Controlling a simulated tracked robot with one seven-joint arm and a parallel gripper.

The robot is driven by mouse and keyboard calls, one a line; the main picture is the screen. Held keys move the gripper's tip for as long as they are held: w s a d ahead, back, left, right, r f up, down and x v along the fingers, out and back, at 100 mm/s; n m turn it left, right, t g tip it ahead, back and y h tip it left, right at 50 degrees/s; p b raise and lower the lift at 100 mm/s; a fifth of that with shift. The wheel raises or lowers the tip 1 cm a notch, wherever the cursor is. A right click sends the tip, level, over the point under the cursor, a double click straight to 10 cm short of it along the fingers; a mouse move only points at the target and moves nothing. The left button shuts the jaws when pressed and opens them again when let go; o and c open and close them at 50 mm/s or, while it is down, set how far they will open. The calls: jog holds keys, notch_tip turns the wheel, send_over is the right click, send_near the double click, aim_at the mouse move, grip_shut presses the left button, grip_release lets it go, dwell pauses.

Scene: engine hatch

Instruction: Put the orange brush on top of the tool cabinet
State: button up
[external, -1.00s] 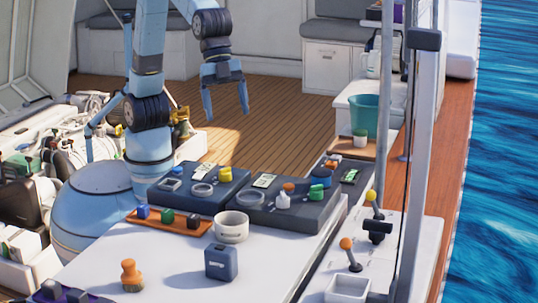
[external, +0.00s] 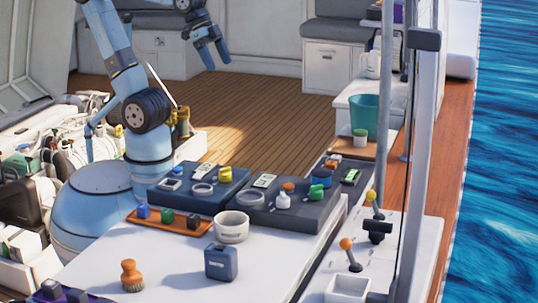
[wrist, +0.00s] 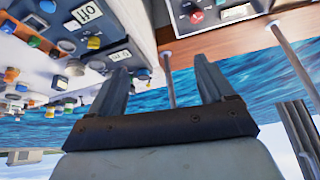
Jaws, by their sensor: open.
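The orange brush (external: 131,275) stands upright at the front left of the white worktop (external: 290,262) in the external view, with its knob handle up and its tan bristles down. My gripper (external: 217,60) is high above the deck at the back, far from the brush. Its two fingers are apart with nothing between them. The wrist view also shows my gripper (wrist: 160,72) open and empty. I cannot tell for sure which unit is the tool cabinet; a white cabinet (external: 328,72) with a grey cushion on top stands at the back. I cannot make out the brush in the wrist view.
A grey-blue box (external: 221,263), a white round bowl (external: 231,227) and an orange tray (external: 135,216) of small blocks are on the worktop. Dark panels (external: 246,213) with small items lie behind them. A teal bucket (external: 364,117) and metal posts (external: 418,150) are at right.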

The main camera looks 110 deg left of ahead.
jog(key=s+a+f+n, duration=0.1)
jog(key=s+a+f, duration=0.2)
jog(key=s, duration=0.2)
jog(key=shift+s+a+n+y, duration=0.25)
jog(key=shift+s+n+y, duration=0.05)
jog(key=shift+s+n, duration=0.1)
